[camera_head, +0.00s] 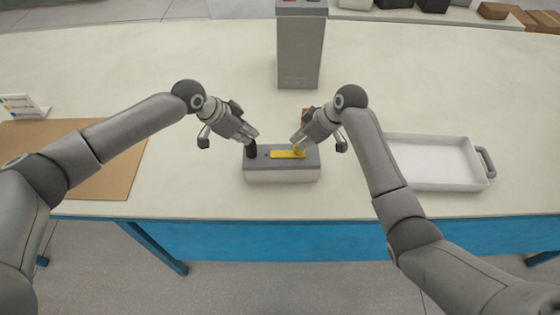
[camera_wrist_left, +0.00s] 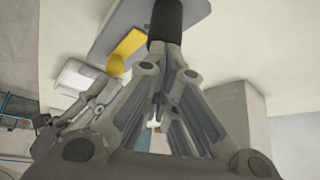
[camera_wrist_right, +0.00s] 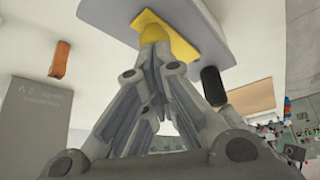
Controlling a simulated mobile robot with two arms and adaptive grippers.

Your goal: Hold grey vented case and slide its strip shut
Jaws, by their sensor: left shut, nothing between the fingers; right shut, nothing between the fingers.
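The grey case (camera_head: 282,175) lies near the front edge of the table, with a darker grey top. A yellow strip (camera_head: 287,154) lies along its top, with a raised tab at its right end; it also shows in the left wrist view (camera_wrist_left: 126,46). A black upright post (camera_head: 251,152) stands at the case's left end. My left gripper (camera_head: 252,137) is shut, its tips at the post (camera_wrist_left: 165,22), which hides them in the left wrist view. My right gripper (camera_head: 298,143) is shut, its tips at the strip's tab (camera_wrist_right: 152,28). I cannot make out any vents.
A tall grey box (camera_head: 301,55) stands behind the case. A small orange object (camera_wrist_right: 60,58) lies between them. A white tray (camera_head: 435,183) with a handle is at the right. A brown mat (camera_head: 105,180) and a small sign (camera_head: 22,106) are at the left.

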